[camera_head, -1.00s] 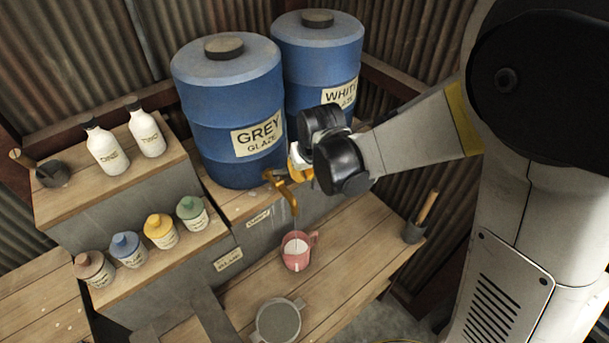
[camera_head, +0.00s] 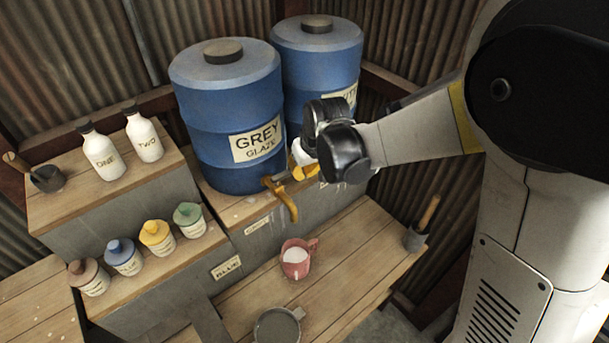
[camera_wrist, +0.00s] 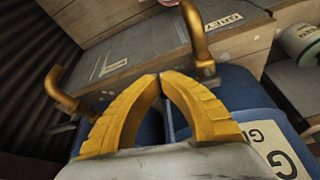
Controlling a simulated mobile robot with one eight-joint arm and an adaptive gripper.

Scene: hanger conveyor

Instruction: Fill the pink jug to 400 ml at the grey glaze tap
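The pink jug (camera_head: 296,260) stands upright on the lower wooden bench, below and in front of the grey glaze tap (camera_head: 284,196). Pale liquid shows inside it; its scale cannot be read. No stream shows under the tap. The blue GREY GLAZE drum (camera_head: 228,120) stands behind. My gripper (camera_head: 304,163) is at the drum's right side, up and right of the tap. In the wrist view my gripper's yellow fingers (camera_wrist: 160,76) meet at the tips with nothing between them. The grey tap (camera_wrist: 198,40) is just beyond them, and a pink sliver of the jug (camera_wrist: 170,2) shows at the top edge.
The white glaze drum (camera_head: 318,65) stands right of the grey one; its tap (camera_wrist: 62,92) is at left in the wrist view. A grey vessel (camera_head: 278,326) stands in front of the jug. A dark cup with a stick (camera_head: 415,238) is at right. Bottles and small jars stand left.

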